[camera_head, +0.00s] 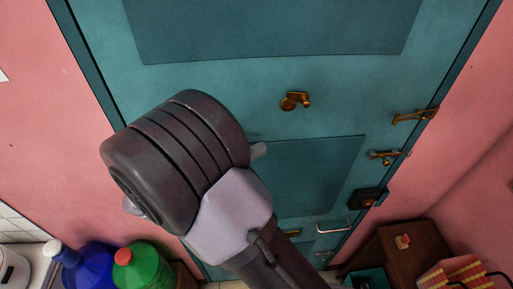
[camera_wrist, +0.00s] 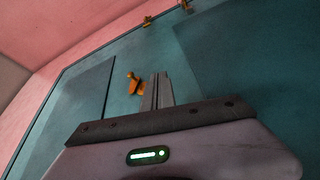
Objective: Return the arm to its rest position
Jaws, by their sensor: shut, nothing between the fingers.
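My gripper (camera_wrist: 158,76) shows in the wrist view with its two grey fingers together and nothing between them. It points toward a teal door (camera_wrist: 215,60). In the head view my arm crosses the middle of the picture in front of the same door (camera_head: 210,25). The gripper's fingers are mostly hidden behind the arm there. A brass knob-like fitting (camera_head: 293,101) sits on the door, right of and above the arm. It also shows in the wrist view, just left of the fingers, apart from them in the picture.
Brass latches (camera_head: 415,115) and a dark lock box (camera_head: 365,199) line the door's right edge. A blue bottle (camera_head: 88,268) and a green bottle (camera_head: 148,268) stand at lower left. A brown cabinet (camera_head: 405,255) and a striped bag (camera_head: 455,272) are at lower right.

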